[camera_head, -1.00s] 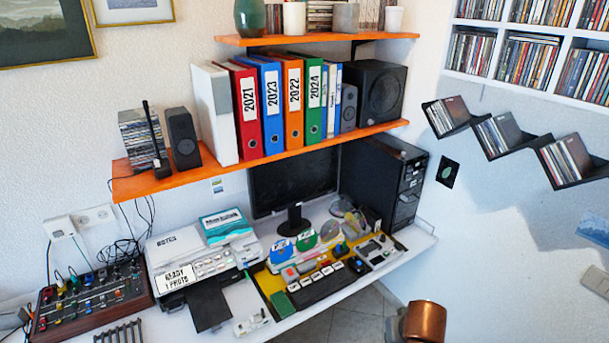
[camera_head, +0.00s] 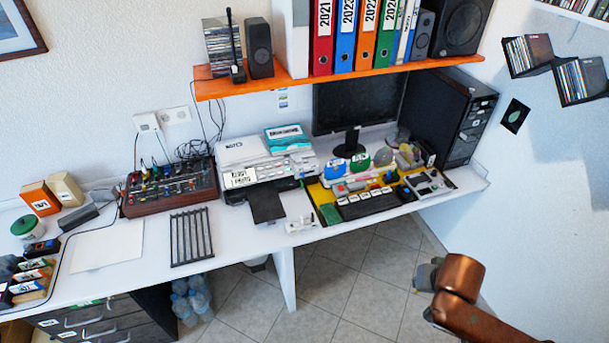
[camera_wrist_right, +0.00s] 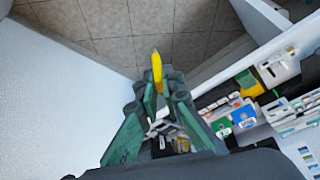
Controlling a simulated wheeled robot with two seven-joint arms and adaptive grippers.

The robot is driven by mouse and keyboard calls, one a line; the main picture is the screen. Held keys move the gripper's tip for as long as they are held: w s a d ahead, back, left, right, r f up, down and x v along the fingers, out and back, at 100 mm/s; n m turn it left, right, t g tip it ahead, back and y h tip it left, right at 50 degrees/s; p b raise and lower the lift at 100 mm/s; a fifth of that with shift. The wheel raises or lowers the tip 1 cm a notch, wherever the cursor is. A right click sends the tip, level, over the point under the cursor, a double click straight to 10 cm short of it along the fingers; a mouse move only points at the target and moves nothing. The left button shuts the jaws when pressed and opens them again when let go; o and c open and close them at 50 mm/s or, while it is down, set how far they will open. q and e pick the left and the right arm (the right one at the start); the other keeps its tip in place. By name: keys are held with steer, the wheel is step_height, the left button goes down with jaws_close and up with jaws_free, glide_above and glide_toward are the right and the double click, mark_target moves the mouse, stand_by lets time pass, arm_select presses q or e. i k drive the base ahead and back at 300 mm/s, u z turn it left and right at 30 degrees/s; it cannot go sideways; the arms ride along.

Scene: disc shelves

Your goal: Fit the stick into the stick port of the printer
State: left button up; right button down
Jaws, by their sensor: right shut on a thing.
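The printer (camera_head: 262,172) stands on the white desk in the middle of the head view, with a black tray sticking out in front. I cannot make out its stick port. In the right wrist view, my right gripper (camera_wrist_right: 158,92) is shut on a small yellow stick (camera_wrist_right: 156,66), which points away from the fingertips. The gripper hangs over the floor side, apart from the printer. In the head view only part of my right arm shows at the lower right, so the stick is not visible there. My left gripper is in neither view.
A mixer (camera_head: 170,187) and a dark rack (camera_head: 190,236) lie left of the printer. A yellow tray with a keyboard (camera_head: 369,204) and a black computer tower (camera_head: 450,115) stand to its right. An orange shelf (camera_head: 380,73) hangs above.

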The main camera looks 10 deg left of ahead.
mark_target(306, 166)
steer(key=u, duration=1)
steer(key=i, duration=1.75)
steer(key=z, duration=0.2)
